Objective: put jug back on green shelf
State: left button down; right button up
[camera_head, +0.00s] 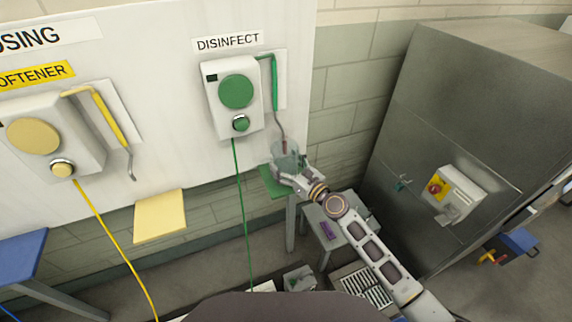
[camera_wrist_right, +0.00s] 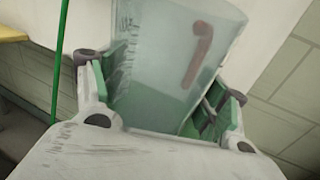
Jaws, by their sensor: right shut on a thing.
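The clear jug (camera_head: 287,156) is in my right gripper (camera_head: 283,172), just above or on the green shelf (camera_head: 270,187) under the DISINFECT dispenser; I cannot tell whether it touches the shelf. In the right wrist view the see-through jug (camera_wrist_right: 170,65) stands between the two fingers of my right gripper (camera_wrist_right: 165,95), which are shut on it. It has graduation marks on its side, and a red shape shows on or through its wall. Part of the green shelf is hidden by the jug and gripper. My left gripper is not in view.
The green dispenser (camera_head: 236,92) and its hooked spout (camera_head: 274,85) are right above the jug. A green hose (camera_head: 242,220) hangs left of the shelf. A yellow shelf (camera_head: 160,216) is further left. A small grey table (camera_head: 335,215) and a large metal cabinet (camera_head: 450,120) stand to the right.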

aim_at(293, 170)
jog(key=shift+f, duration=0.15)
jog(key=o, duration=1.4)
jog(key=shift+c, duration=0.2)
jog(key=shift+b+v, duration=0.35)
jog(key=shift+v, duration=2.75)
jog(key=shift+b+v, duration=0.7)
jog(key=shift+v, duration=2.25)
jog(key=shift+w, duration=0.1)
